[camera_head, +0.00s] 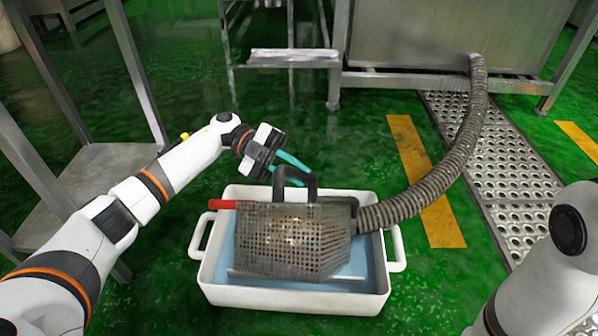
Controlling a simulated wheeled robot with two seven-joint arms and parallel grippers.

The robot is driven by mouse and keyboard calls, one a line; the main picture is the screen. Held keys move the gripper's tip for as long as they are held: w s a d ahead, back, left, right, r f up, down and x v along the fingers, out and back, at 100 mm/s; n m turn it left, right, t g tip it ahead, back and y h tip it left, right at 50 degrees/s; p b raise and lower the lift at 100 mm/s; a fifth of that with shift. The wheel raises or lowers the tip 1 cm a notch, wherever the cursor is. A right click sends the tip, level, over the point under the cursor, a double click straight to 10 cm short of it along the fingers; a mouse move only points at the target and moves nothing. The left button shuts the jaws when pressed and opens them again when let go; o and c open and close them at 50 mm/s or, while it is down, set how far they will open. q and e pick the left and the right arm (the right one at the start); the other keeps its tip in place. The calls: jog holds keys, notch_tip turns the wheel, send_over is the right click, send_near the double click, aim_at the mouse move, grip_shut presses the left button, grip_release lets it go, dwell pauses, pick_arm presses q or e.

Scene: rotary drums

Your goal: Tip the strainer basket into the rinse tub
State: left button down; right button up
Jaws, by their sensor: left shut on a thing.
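The strainer basket (290,245) is a grey perforated metal box with a black arched handle on top and a red piece (222,204) at its left. It is over the rinse tub, and I cannot tell whether it touches the bottom. Something orange-brown shows faintly through its holes. The rinse tub (290,298) is white, with side handles and a blue inside. My left gripper (294,163) comes in from the upper left with teal fingers, shut on the basket's black handle. My right arm shows at the lower right; its gripper is out of view.
A ribbed grey hose (455,160) curves from a steel tank (440,40) down to behind the basket's right side. A drain grating (490,140) and yellow floor strips (418,160) lie to the right. A steel rack (105,175) stands at left. Green floor surrounds the tub.

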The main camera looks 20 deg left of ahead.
pick_arm(q)
jog(key=shift+w+a+f+n+g+h, duration=0.1)
jog(key=shift+w+a+f+g+h, duration=0.15)
jog(key=shift+a+f+h, duration=0.4)
jog(key=shift+w+a+f+n+g+h, duration=0.15)
jog(key=shift+w+a+f+h, duration=0.3)
jog(key=shift+h, duration=0.35)
jog(key=shift+w+a+f+n+g+h, duration=0.1)
jog(key=shift+w+a+f+g+h, duration=0.2)
jog(key=shift+a+h, duration=0.4)
jog(key=shift+s+f, duration=0.1)
